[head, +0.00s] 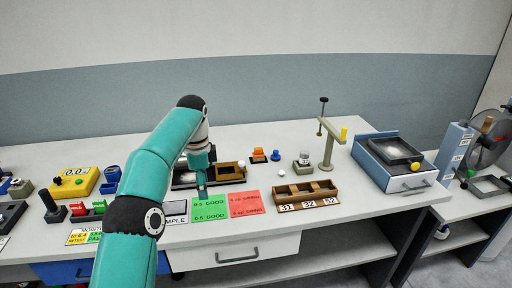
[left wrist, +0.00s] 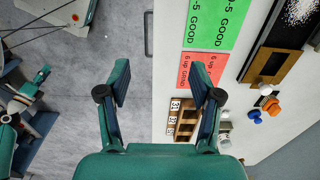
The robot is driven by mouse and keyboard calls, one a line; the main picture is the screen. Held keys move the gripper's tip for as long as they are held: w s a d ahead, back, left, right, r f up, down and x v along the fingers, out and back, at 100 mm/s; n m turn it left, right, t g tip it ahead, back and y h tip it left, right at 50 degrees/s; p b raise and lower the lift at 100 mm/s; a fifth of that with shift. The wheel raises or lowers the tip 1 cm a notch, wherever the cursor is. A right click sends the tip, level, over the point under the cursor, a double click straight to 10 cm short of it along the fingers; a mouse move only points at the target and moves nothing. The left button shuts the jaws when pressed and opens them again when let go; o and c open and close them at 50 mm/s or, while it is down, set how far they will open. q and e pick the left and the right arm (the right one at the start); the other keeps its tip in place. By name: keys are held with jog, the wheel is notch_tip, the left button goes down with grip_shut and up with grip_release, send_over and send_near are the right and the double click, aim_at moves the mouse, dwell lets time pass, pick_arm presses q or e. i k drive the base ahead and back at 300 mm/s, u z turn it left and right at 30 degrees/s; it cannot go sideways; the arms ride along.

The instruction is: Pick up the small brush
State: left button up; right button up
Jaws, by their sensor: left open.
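My left gripper (head: 203,188) points down over the front part of the bench, beside the green card. In the left wrist view its two fingers (left wrist: 161,82) are apart with nothing between them, over the bench's front edge and the floor. I cannot pick out the small brush for sure. A small orange and blue piece (head: 258,155) stands behind the cards; orange and blue shapes also show in the left wrist view (left wrist: 270,109), too small to identify. My right gripper cannot be made out.
A green card (head: 210,208) and a red card (head: 246,203) lie near the front edge. A wooden compartment tray (head: 305,194), a grey stand (head: 328,148) and a blue box (head: 380,172) stand to the right. A yellow device (head: 75,182) is at left.

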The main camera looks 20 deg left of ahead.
aim_at(258, 155)
jog(key=z, duration=0.05)
jog(key=i, duration=1.5)
